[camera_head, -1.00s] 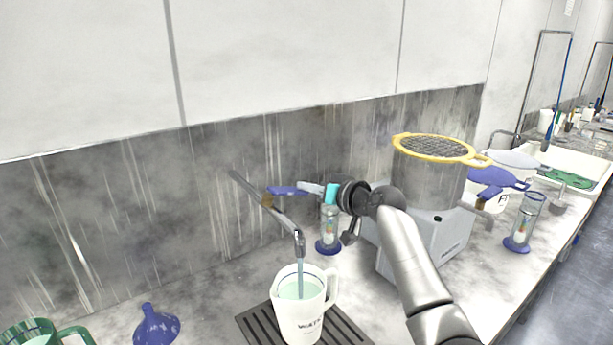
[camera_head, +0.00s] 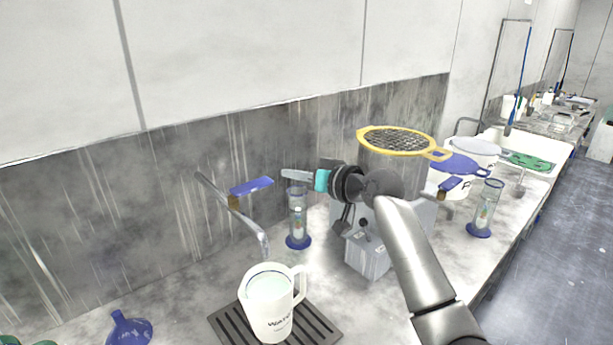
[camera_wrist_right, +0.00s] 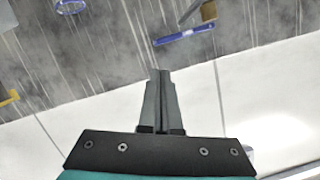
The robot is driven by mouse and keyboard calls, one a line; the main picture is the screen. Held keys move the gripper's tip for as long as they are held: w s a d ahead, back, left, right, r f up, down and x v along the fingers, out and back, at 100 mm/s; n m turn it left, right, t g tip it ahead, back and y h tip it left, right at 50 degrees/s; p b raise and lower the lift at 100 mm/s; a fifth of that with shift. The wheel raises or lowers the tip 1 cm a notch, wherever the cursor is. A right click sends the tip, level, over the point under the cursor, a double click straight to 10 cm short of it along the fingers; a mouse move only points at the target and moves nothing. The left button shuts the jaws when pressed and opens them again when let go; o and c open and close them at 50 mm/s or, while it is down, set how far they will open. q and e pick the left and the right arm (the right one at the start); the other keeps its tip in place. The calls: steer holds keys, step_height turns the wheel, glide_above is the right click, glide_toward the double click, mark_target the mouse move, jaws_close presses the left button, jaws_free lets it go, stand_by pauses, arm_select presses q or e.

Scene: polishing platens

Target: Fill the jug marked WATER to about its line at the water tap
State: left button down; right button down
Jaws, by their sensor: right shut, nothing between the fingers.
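The white jug marked WATER (camera_head: 268,306) stands upright on the dark drain grate (camera_head: 318,322), under the tap spout. Pale liquid shows inside it, close to a blue line near the rim; I cannot tell the exact level. The lever also shows ahead of the closed fingers (camera_wrist_right: 160,73) in the right wrist view (camera_wrist_right: 183,35). My left gripper is out of view.
A glass cylinder with a blue base (camera_head: 298,228) stands behind the jug, below my right gripper. A grey machine with a yellow-rimmed sieve (camera_head: 397,139) is to the right. A blue funnel (camera_head: 129,328) lies at front left. Another cylinder (camera_head: 485,210) stands farther right.

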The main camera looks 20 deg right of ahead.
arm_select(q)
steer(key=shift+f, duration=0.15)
arm_select(e)
steer(key=shift+v, duration=1.9)
